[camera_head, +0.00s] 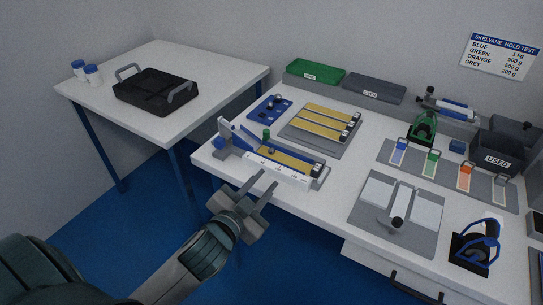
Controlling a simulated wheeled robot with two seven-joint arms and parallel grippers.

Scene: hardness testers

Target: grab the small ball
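My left gripper (260,186) reaches in from the lower left. Its two fingers are spread apart with nothing visible between them. It is just in front of the near-left table edge, close to the white-fronted tester (277,174) with a yellow strip and blue frame. A tiny dark round thing (271,152) shows on that tester, near a green weight-like piece (266,135); it may be the small ball, but it is too small to tell. My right gripper is not in view.
A grey board with yellow strips (318,124), a blue pad (268,109), green tray (314,73) and grey tray (374,88) lie behind. Coloured weights, a USED bin (497,155) and a grey plate (372,228) are to the right. A side table (150,63) holds a black tray (154,94).

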